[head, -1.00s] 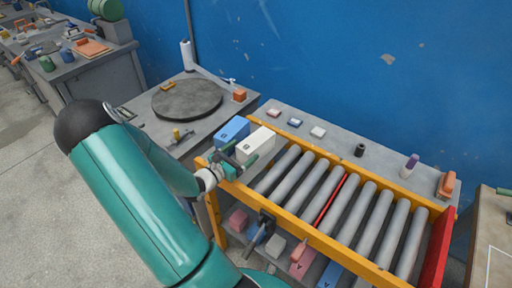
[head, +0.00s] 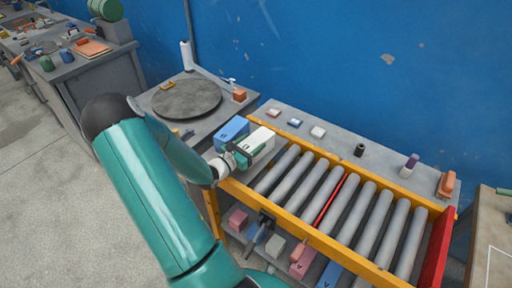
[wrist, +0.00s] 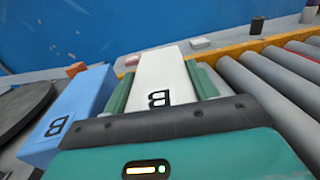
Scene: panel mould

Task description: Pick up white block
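In the wrist view the white block (wrist: 162,78), marked with a dark letter, sits between the two green fingers of my gripper (wrist: 163,88). One finger lies along each side, with little or no gap showing; whether they press on it is unclear. In the head view my gripper (head: 243,153) is at the block's near side. The blue block (wrist: 78,105) stands just left of the left finger in the wrist view.
The yellow-framed roller conveyor (head: 300,233) stretches right. A grey ledge (head: 340,142) behind it carries several small items. A table with a dark round plate (head: 187,98) stands at the back left. A lower shelf holds several blocks, including a pink one (head: 238,220).

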